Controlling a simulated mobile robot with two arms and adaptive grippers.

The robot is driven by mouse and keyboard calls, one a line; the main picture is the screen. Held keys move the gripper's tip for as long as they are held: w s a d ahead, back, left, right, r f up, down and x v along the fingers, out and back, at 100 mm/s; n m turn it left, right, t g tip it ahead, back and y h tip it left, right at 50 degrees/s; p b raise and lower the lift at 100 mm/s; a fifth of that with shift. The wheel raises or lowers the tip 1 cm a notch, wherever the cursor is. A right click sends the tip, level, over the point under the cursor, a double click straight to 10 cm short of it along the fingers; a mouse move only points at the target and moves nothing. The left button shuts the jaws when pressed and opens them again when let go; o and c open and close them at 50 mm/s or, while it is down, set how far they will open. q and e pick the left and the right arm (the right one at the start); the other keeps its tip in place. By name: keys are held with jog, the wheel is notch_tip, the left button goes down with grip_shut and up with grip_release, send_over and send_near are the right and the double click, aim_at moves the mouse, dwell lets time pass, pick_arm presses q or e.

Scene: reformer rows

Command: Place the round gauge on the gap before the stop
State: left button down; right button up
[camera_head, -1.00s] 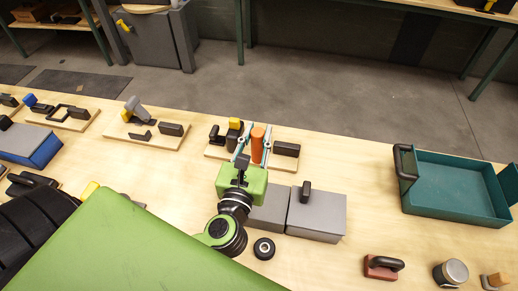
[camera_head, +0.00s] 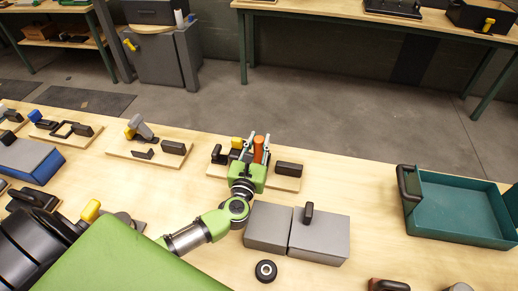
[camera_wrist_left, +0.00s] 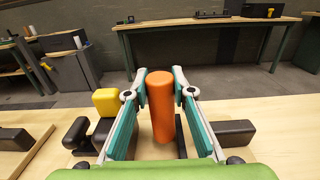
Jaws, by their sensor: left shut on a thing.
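The round gauge is an upright orange cylinder (camera_head: 258,147), also large in the left wrist view (camera_wrist_left: 162,112). My left gripper (camera_head: 253,150) is shut on it, with one teal finger on each side (camera_wrist_left: 161,90). It is at the wooden board (camera_head: 286,184), between a dark block with a yellow knob (camera_wrist_left: 105,102) on the left and a black block (camera_head: 289,168), apparently the stop, on the right. The gap before the stop is mostly hidden behind the gripper and cylinder. I cannot tell whether the cylinder's foot touches the board. My right gripper is not in view.
Two grey boxes (camera_head: 320,239) stand close in front of the board, right of my left arm. A black ring (camera_head: 266,270) lies nearer. A teal tray (camera_head: 458,207) stands at the right. Similar boards (camera_head: 150,153) line the table to the left. Bare table lies right of the board.

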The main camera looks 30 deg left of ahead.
aim_at(258, 152)
pick_arm(q)
jog(key=shift+f, duration=1.45)
jog(key=shift+b, duration=0.3)
jog(key=shift+f, duration=0.2)
jog(key=c, duration=1.7)
grip_release()
jog(key=shift+r, duration=0.1)
jog(key=shift+r, duration=0.2)
jog(key=b+v, duration=0.1)
jog(key=v, duration=1.1)
jog(key=shift+b, duration=0.4)
